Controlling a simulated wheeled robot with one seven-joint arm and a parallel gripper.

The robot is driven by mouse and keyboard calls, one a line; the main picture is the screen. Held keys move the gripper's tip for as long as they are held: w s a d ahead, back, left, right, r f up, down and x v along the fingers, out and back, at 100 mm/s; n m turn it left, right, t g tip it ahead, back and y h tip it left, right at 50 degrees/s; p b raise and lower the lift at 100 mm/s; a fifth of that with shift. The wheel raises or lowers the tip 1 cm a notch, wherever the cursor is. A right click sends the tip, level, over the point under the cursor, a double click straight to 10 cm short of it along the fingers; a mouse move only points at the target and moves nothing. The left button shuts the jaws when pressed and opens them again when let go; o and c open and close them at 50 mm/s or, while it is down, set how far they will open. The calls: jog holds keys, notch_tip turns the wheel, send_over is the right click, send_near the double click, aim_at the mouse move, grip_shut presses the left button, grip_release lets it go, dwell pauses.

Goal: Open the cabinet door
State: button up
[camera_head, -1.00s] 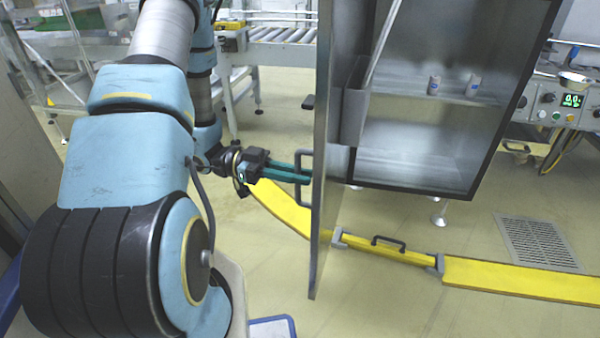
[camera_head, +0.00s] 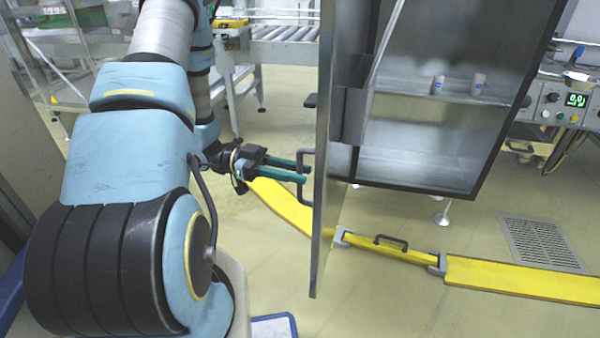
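The grey metal cabinet (camera_head: 430,130) stands at the upper right with its interior exposed. Its door (camera_head: 322,230) is swung well open and seen nearly edge-on. A dark loop handle (camera_head: 303,196) is on the door's left face. My gripper (camera_head: 305,174) is at the handle, coming from the left. Its two teal fingers are parted, with a visible gap between them. The fingertips overlap the handle in the picture; whether they touch it I cannot tell.
Two small cans (camera_head: 438,85) stand on the cabinet shelf (camera_head: 430,97). A yellow floor strip (camera_head: 520,278) with a dark handle runs below the door. A control panel (camera_head: 560,105) is at right, and a roller conveyor (camera_head: 285,33) is behind.

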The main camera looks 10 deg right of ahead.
jog(key=v, duration=0.9)
jog(key=shift+w+a, duration=0.15)
jog(key=shift+a, duration=0.1)
